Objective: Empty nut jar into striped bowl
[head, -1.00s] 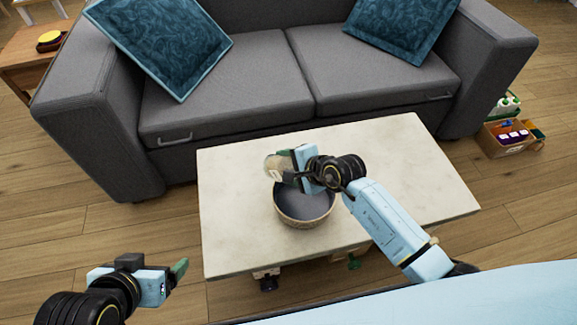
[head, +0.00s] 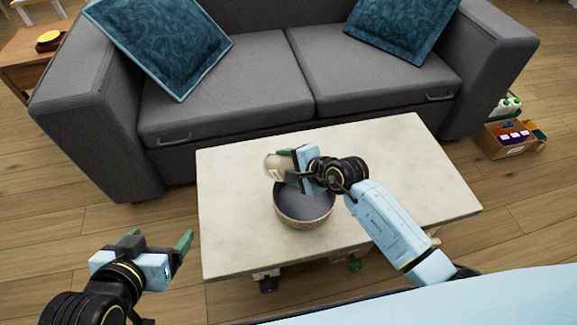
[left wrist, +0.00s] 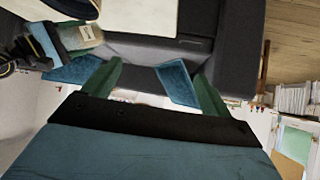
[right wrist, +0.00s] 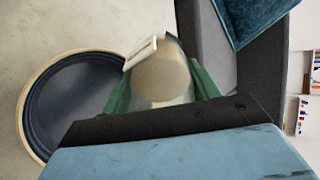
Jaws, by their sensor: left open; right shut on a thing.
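The bowl (head: 303,221) stands on the coffee table, tan outside with a dark inside; no nuts show in it. It also shows in the right wrist view (right wrist: 72,105). My right gripper (head: 290,166) is shut on the nut jar (head: 275,168), a small see-through jar with a pale label, and holds it tilted above the bowl's far left rim. In the right wrist view the jar (right wrist: 160,78) sits between the green fingers, its beige round face toward the camera; its mouth and contents are unclear. My left gripper (head: 157,240) is open and empty, left of the table.
The pale stone-topped coffee table (head: 420,180) is otherwise clear on top, with things partly visible below its front edge. A grey sofa (head: 225,85) with blue cushions stands behind it. A cardboard box (head: 510,140) with items is on the floor at right.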

